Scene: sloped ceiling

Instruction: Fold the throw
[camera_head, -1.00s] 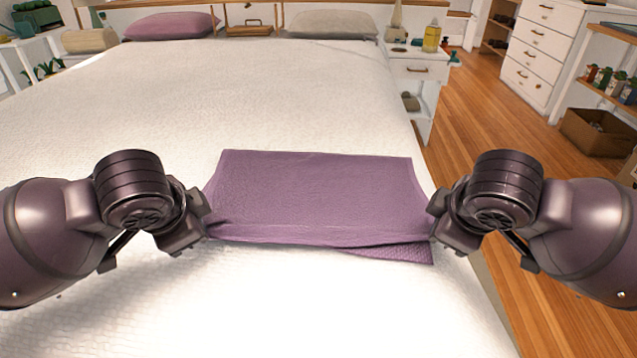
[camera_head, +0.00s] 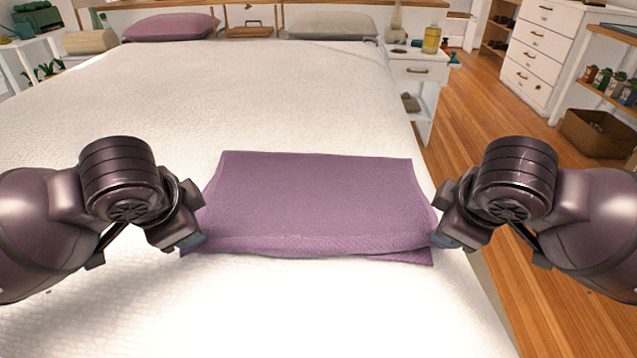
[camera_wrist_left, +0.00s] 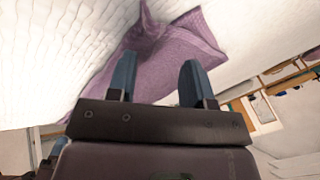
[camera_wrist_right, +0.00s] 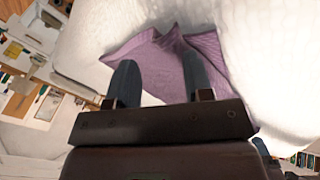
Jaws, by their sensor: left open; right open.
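The purple throw (camera_head: 315,195) lies folded on the white bed, its near edge forming a soft fold, with a thin strip of a lower layer showing at the near right corner. My left gripper (camera_head: 192,240) is open at the throw's near left corner. In the left wrist view its two blue fingers (camera_wrist_left: 157,82) stand apart with the throw (camera_wrist_left: 185,50) beyond them. My right gripper (camera_head: 445,238) is open at the near right corner. In the right wrist view its fingers (camera_wrist_right: 158,82) are apart, with the throw (camera_wrist_right: 150,55) between and beyond them.
The white bed (camera_head: 200,100) is clear around the throw. A mauve pillow (camera_head: 170,27) and a pale pillow (camera_head: 330,25) lie at its head. A white nightstand (camera_head: 420,70) with a yellow bottle (camera_head: 431,39) stands beside it at the right.

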